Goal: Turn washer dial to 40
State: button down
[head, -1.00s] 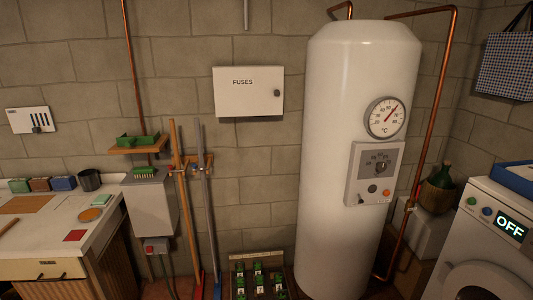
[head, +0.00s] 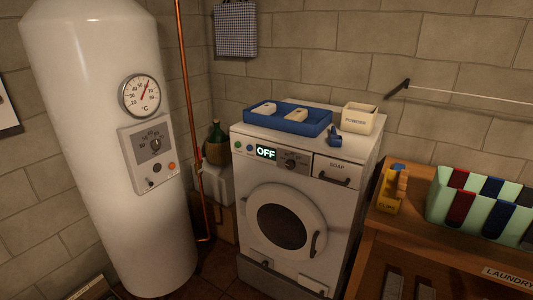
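The white washer (head: 268,203) stands in the middle of the head view, against the back corner. Its dial (head: 291,163) is a dark round knob on the front panel, right of the display (head: 266,153), which reads OFF. The dial's marks are too small to read. A SOAP drawer (head: 334,171) is right of the dial, and the round door (head: 283,225) below looks shut. My gripper is not in view.
A white boiler (head: 95,140) with a gauge stands at left, a copper pipe (head: 187,110) beside it. A blue tray (head: 288,119) and POWDER box (head: 360,118) sit on the washer. A wooden laundry table (head: 400,228) stands at right.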

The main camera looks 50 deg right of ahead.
aim_at(290, 164)
jog(key=i+l, duration=0.7)
jog(key=l, duration=0.2)
